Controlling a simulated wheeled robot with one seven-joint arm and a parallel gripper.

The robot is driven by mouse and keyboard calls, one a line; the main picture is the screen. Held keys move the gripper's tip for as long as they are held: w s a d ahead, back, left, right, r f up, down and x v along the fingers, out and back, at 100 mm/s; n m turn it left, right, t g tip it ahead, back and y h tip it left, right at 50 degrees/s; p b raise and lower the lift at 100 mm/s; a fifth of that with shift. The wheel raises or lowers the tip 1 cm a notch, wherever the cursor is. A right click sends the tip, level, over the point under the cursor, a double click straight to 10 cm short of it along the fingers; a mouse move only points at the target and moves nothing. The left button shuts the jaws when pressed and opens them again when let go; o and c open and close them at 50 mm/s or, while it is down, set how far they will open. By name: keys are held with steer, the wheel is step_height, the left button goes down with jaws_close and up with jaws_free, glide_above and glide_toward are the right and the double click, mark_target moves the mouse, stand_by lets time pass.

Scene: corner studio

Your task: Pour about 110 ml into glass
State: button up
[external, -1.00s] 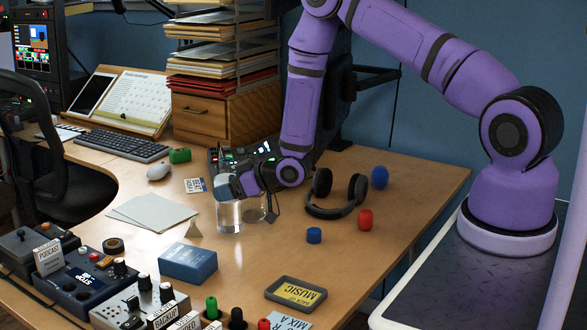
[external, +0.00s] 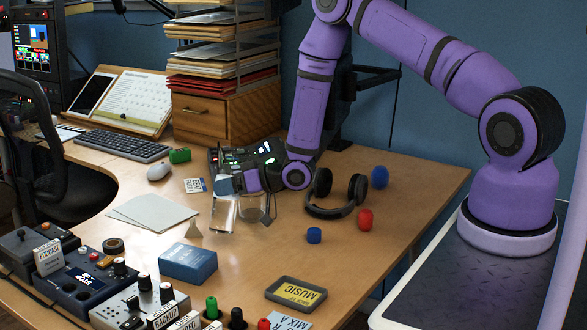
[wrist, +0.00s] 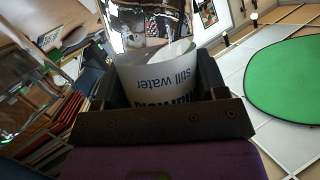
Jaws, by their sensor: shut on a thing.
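My gripper (external: 232,184) is shut on a clear vessel with a white label reading "still water" (wrist: 170,75). In the wrist view the label sits between my fingers, upside down, with shiny clear wall beyond it. In the external view the vessel's clear lower part (external: 223,214) shows below my gripper, tilted slightly and close to the table. A clear glass (external: 252,209) stands just right of it, partly overlapped by my gripper. I cannot tell the liquid level in the glass or whether the two touch.
Black headphones (external: 331,211) lie to the right, with a blue cap-like piece (external: 314,235) and a red one (external: 365,219) nearby. A blue box (external: 188,263) and a small pale cone (external: 194,229) are in front. A lit mixer (external: 250,155) stands behind.

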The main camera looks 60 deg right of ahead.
mark_target(237, 203)
steer(key=shift+d+f+m+t+y, duration=0.2)
steer(key=shift+m+y, duration=0.2)
steer(key=shift+m, duration=0.15)
steer(key=shift+d+f+m+t+y, duration=0.1)
steer(key=shift+f+m+y, duration=0.1)
steer(key=shift+m+y, duration=0.3)
steer(key=shift+a+r+m+t, duration=0.2)
steer(key=shift+r+m+t, duration=0.1)
steer(key=shift+m, duration=0.55)
steer(key=shift+a+f+y, duration=0.1)
steer(key=shift+a+y, duration=0.05)
steer(key=shift+y, duration=0.15)
steer(key=shift+a+f+m+t, duration=0.3)
steer(key=shift+f+m, duration=0.1)
steer(key=shift+m, duration=0.3)
steer(key=f, duration=0.1)
steer(key=f+m, duration=0.1)
steer(key=f+t, duration=0.1)
steer(key=shift+a+m+y, duration=0.3)
steer(key=shift+m, duration=0.1)
steer(key=shift+a+r+m+t, duration=0.1)
steer(key=shift+r+m+t, duration=0.3)
steer(key=shift+m, duration=0.4)
steer(key=shift+d+r+m, duration=0.4)
steer(key=shift+r+m, duration=0.4)
steer(key=shift+r+m+t, duration=0.45)
steer(key=shift+m+t, duration=0.05)
steer(key=shift+m, duration=0.1)
steer(key=shift+a+r+m, duration=0.25)
steer(key=shift+m, duration=0.05)
